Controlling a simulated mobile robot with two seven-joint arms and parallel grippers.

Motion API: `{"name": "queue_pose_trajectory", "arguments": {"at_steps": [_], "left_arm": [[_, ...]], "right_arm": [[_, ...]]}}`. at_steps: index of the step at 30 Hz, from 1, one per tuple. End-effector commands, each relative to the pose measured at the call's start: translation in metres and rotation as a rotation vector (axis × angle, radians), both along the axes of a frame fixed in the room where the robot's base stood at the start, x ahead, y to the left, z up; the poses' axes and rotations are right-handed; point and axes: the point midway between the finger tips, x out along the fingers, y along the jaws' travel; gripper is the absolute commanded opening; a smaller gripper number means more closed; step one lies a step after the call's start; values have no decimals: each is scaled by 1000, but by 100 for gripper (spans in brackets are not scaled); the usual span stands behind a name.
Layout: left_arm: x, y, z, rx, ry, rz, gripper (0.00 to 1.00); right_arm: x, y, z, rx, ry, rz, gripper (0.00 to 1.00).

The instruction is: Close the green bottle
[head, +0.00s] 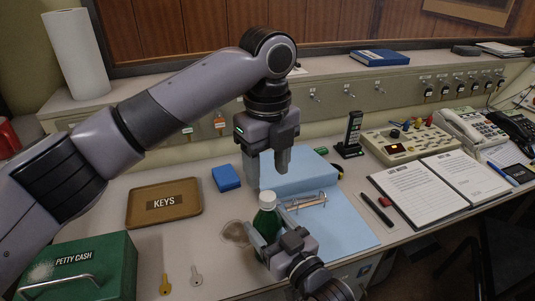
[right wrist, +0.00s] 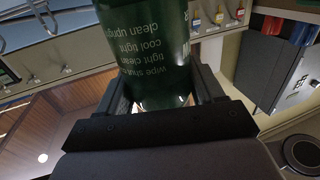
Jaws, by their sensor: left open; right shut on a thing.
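The green bottle (head: 266,222) stands on the desk near the front edge, with a pale top (head: 267,199). I cannot tell whether that top is a seated cap. My right gripper (head: 271,232) is shut on the bottle's body from the front. In the right wrist view the bottle (right wrist: 150,45) fills the space between the fingers, its printed label upside down. My left gripper (head: 268,172) is open and points down, above and behind the bottle, apart from it. I see nothing between its fingers.
A light blue folder (head: 345,225) lies right of the bottle. A round translucent thing (head: 234,232) lies left of it. A keys tray (head: 138,212), blue block (head: 226,178), loose keys (head: 165,284) and green cash box (head: 118,262) are further left. An open binder (head: 408,186) lies right.

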Motion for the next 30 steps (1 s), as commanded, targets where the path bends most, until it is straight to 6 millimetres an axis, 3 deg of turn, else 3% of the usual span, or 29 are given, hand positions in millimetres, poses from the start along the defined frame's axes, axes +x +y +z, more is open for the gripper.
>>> {"name": "queue_pose_trajectory", "arguments": {"at_steps": [30], "left_arm": [[0, 0, 12, -1, 0, 1659, 54]], "right_arm": [[0, 0, -1, -2, 3, 0, 0]]}}
